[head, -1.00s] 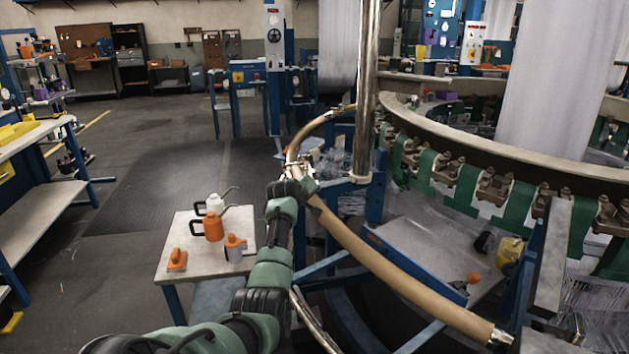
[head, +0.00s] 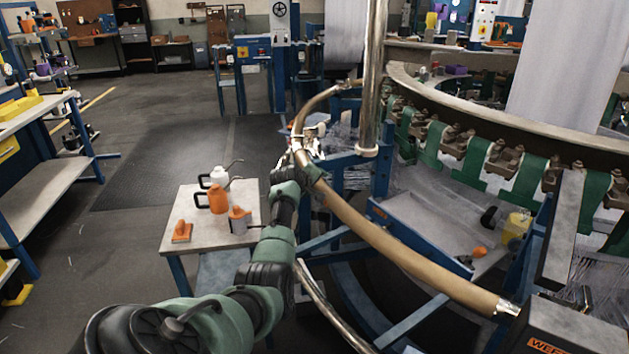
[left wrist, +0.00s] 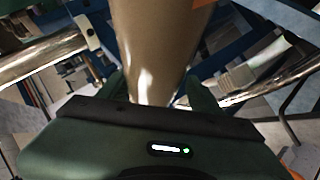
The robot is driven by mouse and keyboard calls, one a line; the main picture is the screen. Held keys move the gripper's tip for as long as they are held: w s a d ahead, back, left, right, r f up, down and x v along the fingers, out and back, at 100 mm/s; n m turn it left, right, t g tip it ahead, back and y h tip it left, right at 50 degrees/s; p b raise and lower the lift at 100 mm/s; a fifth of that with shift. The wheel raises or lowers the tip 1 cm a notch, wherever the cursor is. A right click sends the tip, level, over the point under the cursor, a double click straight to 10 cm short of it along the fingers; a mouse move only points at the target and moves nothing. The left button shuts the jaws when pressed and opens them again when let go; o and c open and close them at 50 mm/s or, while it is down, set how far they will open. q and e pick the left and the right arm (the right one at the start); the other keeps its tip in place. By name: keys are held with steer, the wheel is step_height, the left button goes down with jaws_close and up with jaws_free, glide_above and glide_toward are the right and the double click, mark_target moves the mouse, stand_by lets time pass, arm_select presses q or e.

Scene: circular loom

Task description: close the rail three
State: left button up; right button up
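A long curved tan rail with metal end fittings (head: 415,253) runs from my left gripper down to the lower right, beside the loom ring. Another tan rail section (head: 313,104) curves up and back toward the chrome post. My left gripper (head: 306,160) is at the upper left end of the long rail, close to bright metal parts between the two sections. In the left wrist view the rail (left wrist: 155,45) passes between its two green fingers, very close to both. Whether they press on it cannot be told. My right gripper is not in view.
A small table (head: 250,190) with an orange can (head: 217,199), a white can and other orange items stands left of my arm. A chrome post (head: 373,75) rises beside the rail. The loom ring (head: 470,110) fills the right. Open floor lies at left.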

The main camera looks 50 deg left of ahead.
arm_select(q)
steer(key=shift+s+r, duration=0.15)
steer(key=shift+r, duration=0.3)
steer(key=v, duration=0.7)
steer(key=shift+s+d+p, duration=0.15)
steer(key=shift+s+p, duration=0.05)
steer(key=shift+p, duration=0.1)
steer(key=shift+f, duration=0.2)
